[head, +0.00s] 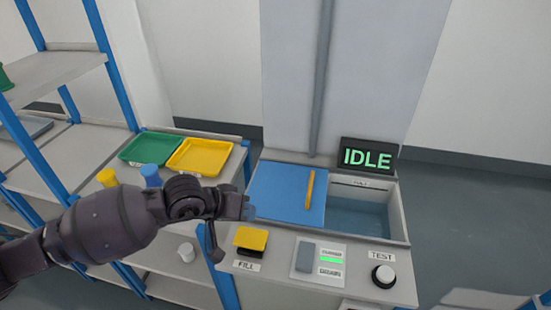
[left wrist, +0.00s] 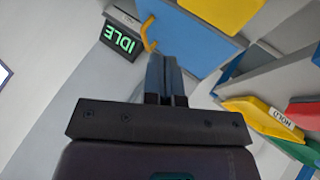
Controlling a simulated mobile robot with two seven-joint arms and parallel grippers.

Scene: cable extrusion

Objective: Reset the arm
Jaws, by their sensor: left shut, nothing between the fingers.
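My left arm reaches in from the left in the head view. My left gripper (head: 249,208) is above the front left of the machine, near the blue lid's left corner and up and left of the yellow FILL button (head: 251,238). Its blue fingers are together and empty, as the left wrist view (left wrist: 164,76) also shows. The blue lid (head: 279,194) with its orange-yellow handle (head: 310,190) covers the left part of the machine's top. The display (head: 367,158) reads IDLE in green. My right gripper is out of view.
An open bin (head: 358,215) is right of the lid. A black TEST knob (head: 384,275) and a panel with a green light (head: 331,259) are on the front. Green (head: 150,148) and yellow (head: 200,155) trays lie on the bench at left, beside a blue-post shelf (head: 113,75).

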